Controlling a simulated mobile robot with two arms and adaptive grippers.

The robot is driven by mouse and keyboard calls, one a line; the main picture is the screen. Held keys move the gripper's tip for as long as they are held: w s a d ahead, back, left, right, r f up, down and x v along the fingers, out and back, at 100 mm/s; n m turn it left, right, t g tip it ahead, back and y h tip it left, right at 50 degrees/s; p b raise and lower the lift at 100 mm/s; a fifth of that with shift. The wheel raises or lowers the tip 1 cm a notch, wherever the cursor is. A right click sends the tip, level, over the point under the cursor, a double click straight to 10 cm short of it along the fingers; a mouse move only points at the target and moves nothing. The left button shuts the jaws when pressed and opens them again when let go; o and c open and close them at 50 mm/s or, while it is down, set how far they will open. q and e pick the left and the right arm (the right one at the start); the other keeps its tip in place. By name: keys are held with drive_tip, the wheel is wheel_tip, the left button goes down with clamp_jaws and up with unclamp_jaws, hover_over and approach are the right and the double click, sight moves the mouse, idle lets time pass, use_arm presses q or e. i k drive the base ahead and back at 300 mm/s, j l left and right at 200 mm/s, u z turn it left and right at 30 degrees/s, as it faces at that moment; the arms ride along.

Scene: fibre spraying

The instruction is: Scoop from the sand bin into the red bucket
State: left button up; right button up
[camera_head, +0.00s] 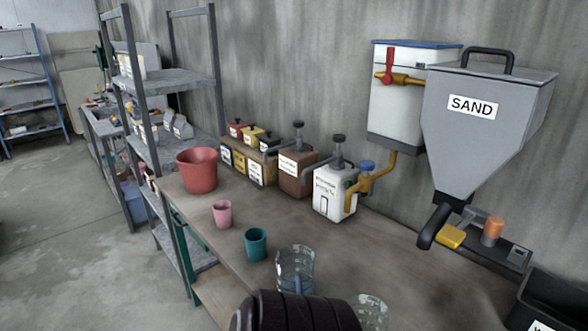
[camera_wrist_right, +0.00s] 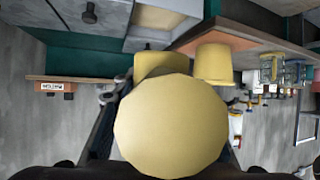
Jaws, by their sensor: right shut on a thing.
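The red bucket (camera_head: 197,170) stands upright at the back left of the long workbench in the head view. I see no contents in it. A grey hopper marked SAND (camera_head: 487,106) is fixed to the wall at the right, above the bench. In the right wrist view my right gripper (camera_wrist_right: 170,108) is shut on a yellow thing with a round flat face (camera_wrist_right: 170,125). This face hides much of the fingers. I cannot tell whether it is the scoop. My left gripper is not in view.
On the workbench (camera_head: 222,228) stand a pink cup (camera_head: 222,213), a teal cup (camera_head: 256,244) and a clear jug (camera_head: 295,268). Containers with pumps line the wall. A black bin (camera_head: 553,299) is at the lower right. A yellow bucket (camera_wrist_right: 214,64) shows in the wrist view.

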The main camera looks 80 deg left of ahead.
sight(197, 167)
drive_tip(key=k+l+u, duration=0.1)
drive_tip(key=k+l, duration=0.3)
drive_tip(key=u, duration=3.1)
